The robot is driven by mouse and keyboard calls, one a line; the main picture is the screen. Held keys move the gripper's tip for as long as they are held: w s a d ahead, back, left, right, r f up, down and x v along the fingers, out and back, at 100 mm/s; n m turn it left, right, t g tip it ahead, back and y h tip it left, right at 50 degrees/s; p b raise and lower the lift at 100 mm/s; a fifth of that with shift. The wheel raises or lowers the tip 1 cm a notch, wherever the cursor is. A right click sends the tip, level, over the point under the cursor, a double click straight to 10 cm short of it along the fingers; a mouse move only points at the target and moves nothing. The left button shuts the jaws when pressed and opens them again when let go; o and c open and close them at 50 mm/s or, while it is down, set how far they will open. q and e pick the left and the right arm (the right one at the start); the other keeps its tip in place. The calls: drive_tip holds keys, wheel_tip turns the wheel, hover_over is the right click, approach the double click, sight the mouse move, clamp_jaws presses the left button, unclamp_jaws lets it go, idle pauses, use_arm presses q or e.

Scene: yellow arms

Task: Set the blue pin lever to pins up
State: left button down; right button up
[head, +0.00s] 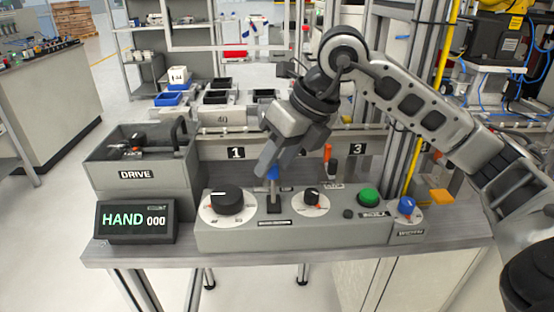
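The blue pin lever (272,174) stands upright from a dark slot in the top of the grey control panel (325,238), between the large black dial and a smaller dial. My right gripper (273,167) comes down from above right, with its fingertips at the blue top of the lever. The fingers partly hide the knob. I cannot tell whether they are closed on it or stand open around it. My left gripper is not in view.
A DRIVE bin (137,175) and a display reading HAND 000 (135,221) stand at left.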

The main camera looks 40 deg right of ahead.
drive_tip(key=shift+f, duration=0.15)
clamp_jaws()
drive_tip(key=shift+w+d+g+y+p, duration=0.15)
drive_tip(key=shift+w+g+y+p, duration=0.25)
drive_tip(key=shift+p, duration=0.45)
drive_tip(key=shift+w+d+f+g, duration=0.1)
drive_tip(key=shift+w+d+g, duration=0.1)
drive_tip(key=shift+g, duration=0.2)
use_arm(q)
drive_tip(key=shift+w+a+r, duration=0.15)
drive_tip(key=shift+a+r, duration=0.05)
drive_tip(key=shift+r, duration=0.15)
use_arm(e)
drive_tip(key=shift+a, duration=0.1)
unclamp_jaws()
